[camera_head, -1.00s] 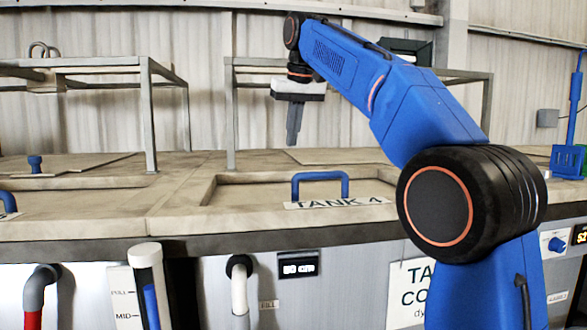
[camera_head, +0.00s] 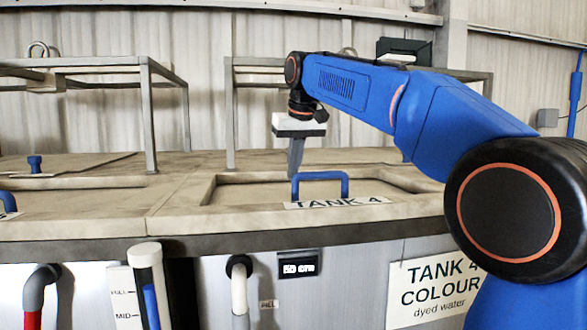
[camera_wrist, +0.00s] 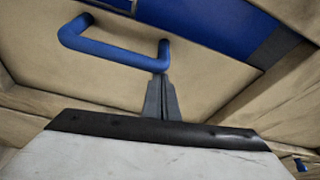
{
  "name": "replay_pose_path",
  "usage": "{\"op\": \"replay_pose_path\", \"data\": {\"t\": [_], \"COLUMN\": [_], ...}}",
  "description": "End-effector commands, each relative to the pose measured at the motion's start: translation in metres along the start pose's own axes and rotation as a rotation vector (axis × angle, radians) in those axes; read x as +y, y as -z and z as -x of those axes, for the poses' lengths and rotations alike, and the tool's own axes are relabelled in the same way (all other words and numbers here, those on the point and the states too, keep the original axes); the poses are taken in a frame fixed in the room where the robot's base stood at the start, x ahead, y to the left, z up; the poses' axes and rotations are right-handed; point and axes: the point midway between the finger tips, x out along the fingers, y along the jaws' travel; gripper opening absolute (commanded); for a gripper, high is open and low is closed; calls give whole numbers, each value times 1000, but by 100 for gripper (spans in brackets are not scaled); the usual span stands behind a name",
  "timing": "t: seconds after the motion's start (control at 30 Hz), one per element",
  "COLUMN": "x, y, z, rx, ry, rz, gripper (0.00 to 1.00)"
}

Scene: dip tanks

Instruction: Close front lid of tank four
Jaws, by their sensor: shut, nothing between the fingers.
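The front lid of tank four (camera_head: 245,194) is a flat beige panel with a blue bar handle (camera_head: 320,175), behind the TANK 4 label (camera_head: 337,202). The handle also shows in the wrist view (camera_wrist: 110,50). My gripper (camera_head: 293,175) is shut and empty, fingers pointing down, close beside the handle's left end in the head view. In the wrist view my fingertips (camera_wrist: 159,77) are close to one leg of the handle; I cannot tell whether they touch. A bright blue area (camera_wrist: 200,18) lies beyond the panel's edge; I cannot tell what it is.
A metal frame (camera_head: 231,115) stands on the tank top behind the lid. Another lid with a blue knob (camera_head: 35,163) lies to the left. A TANK 4 COLOUR sign (camera_head: 435,290) hangs on the tank's front. Space left of my gripper looks clear.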

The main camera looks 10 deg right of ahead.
Motion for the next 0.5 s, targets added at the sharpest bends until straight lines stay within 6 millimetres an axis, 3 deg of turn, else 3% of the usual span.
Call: {"op": "replay_pose_path", "data": {"t": [0.37,0.5], "x": [0,-3], "y": [-2,-15], "z": [1,7], "rx": [1,1], "ry": [0,0], "rz": [0,1], "gripper": [0,0]}}
